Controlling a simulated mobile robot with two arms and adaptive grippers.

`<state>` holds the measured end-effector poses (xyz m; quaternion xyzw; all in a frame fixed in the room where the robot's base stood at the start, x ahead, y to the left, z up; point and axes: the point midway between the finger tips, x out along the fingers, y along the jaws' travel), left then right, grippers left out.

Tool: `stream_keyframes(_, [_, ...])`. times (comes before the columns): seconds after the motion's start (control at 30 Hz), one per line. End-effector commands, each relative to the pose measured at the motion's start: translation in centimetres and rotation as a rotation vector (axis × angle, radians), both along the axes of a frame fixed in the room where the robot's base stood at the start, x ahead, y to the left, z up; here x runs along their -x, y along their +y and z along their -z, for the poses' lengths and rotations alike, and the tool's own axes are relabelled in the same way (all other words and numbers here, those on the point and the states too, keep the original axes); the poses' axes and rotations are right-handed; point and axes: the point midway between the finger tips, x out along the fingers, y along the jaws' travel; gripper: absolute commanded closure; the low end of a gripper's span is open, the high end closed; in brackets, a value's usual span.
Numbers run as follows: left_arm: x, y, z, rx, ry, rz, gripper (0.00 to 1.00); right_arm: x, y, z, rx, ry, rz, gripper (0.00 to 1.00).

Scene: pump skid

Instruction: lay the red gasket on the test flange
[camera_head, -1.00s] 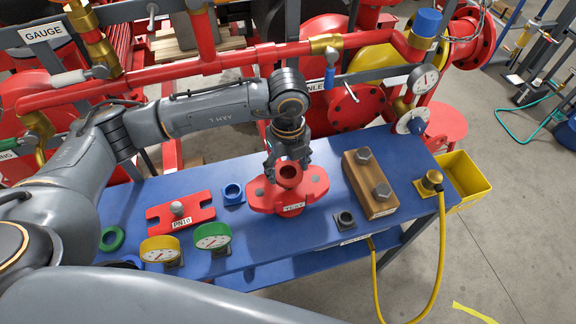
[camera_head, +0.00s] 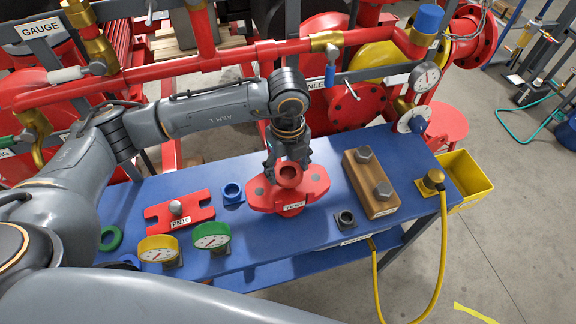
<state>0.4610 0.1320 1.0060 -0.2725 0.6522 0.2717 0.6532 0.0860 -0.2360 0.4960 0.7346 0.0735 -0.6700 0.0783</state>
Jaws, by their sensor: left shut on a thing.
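The red test flange (camera_head: 315,187) with its "TEST" label lies on the blue bench, right of centre. A red ring, the gasket (camera_head: 289,172), shows at the middle of the flange, directly below my left gripper (camera_head: 287,160). My left gripper points down with its fingers shut on the gasket's far side. I cannot tell whether the gasket touches the flange or is held just above it. The fingertips are partly hidden. My right gripper is not in view.
On the blue bench (camera_head: 330,240) are a red "PN" plate (camera_head: 190,215), a blue ring (camera_head: 232,192), a green ring (camera_head: 113,238), two gauges (camera_head: 158,248), a wooden block with bolts (camera_head: 365,185) and a black fitting (camera_head: 345,219). Red pipes (camera_head: 230,58) run behind.

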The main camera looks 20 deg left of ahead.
Motion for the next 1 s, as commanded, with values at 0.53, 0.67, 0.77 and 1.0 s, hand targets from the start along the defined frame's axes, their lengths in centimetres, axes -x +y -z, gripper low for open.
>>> stream_keyframes(0.53, [0.0,0.0,1.3,0.000,0.000,0.000,0.65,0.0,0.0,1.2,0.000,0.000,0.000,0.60])
stream_keyframes(0.67, [0.0,0.0,1.6,0.000,0.000,0.000,0.65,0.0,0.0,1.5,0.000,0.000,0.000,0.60])
stream_keyframes(0.77, [0.0,0.0,1.8,0.000,0.000,0.000,0.65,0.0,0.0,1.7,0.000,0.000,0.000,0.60])
stream_keyframes(1.0, [0.0,0.0,2.4,0.000,0.000,0.000,0.65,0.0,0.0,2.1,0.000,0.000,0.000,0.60])
